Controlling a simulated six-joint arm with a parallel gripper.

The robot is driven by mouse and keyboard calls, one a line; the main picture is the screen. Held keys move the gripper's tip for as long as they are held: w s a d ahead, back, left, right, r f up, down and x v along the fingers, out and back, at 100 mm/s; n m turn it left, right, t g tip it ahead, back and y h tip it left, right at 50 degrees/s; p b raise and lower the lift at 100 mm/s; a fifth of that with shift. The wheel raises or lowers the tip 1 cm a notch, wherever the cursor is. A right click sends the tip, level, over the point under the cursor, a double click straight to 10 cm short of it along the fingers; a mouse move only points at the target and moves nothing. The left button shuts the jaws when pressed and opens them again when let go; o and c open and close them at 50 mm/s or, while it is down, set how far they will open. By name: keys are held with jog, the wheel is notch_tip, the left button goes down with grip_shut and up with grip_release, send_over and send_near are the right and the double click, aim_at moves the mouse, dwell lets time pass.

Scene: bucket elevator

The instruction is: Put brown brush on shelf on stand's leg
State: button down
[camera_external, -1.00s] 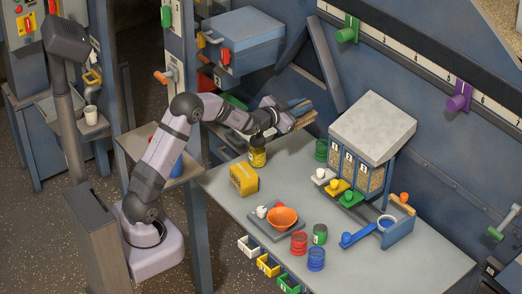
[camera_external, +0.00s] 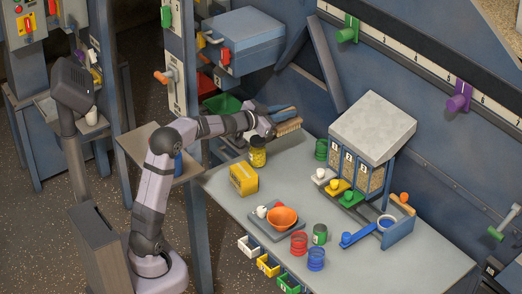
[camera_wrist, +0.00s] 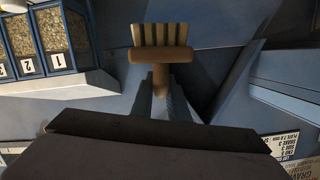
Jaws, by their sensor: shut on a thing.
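The brown brush (camera_external: 289,127), with pale bristles, is held in my gripper (camera_external: 281,113) above the far left part of the workbench. In the wrist view the brush (camera_wrist: 160,54) shows its comb-like bristles at the top, and its handle runs down between the fingers of my gripper (camera_wrist: 161,88). The gripper is shut on the handle. The shelf on the stand's leg (camera_external: 133,149) is left of the bench, partly hidden behind my arm. The brush is well to the right of the shelf.
A hopper with numbered bins (camera_external: 372,128) stands to the right. The blue stand post (camera_external: 199,235) rises between my arm and the bench.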

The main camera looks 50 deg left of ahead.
jog(key=s+d+f+m+h, duration=0.1)
jog(key=d+f+h, duration=0.1)
jog(key=d, duration=0.3)
jog(key=s+d+f+m+g+h, duration=0.1)
jog(key=s+d+f+m+h, duration=0.1)
jog(key=d, duration=0.3)
jog(key=shift+s+d+f+m+h, duration=0.3)
jog(key=shift+d+f+h, duration=0.1)
jog(key=shift+h, duration=0.3)
jog(key=b, duration=0.2)
send_over(305, 197)
jog(key=s+a, duration=0.2)
jog(key=a, duration=0.2)
notch_tip(305, 197, down, 14)
jog(key=shift+w+d+r, duration=0.1)
jog(key=shift+d+r, duration=0.05)
jog(key=shift+w+d, duration=0.45)
jog(key=shift+d, duration=0.45)
jog(key=shift+w+d, duration=0.4)
jog(key=shift+d, duration=0.45)
jog(key=shift+d+f, duration=0.1)
jog(key=shift+f, duration=0.5)
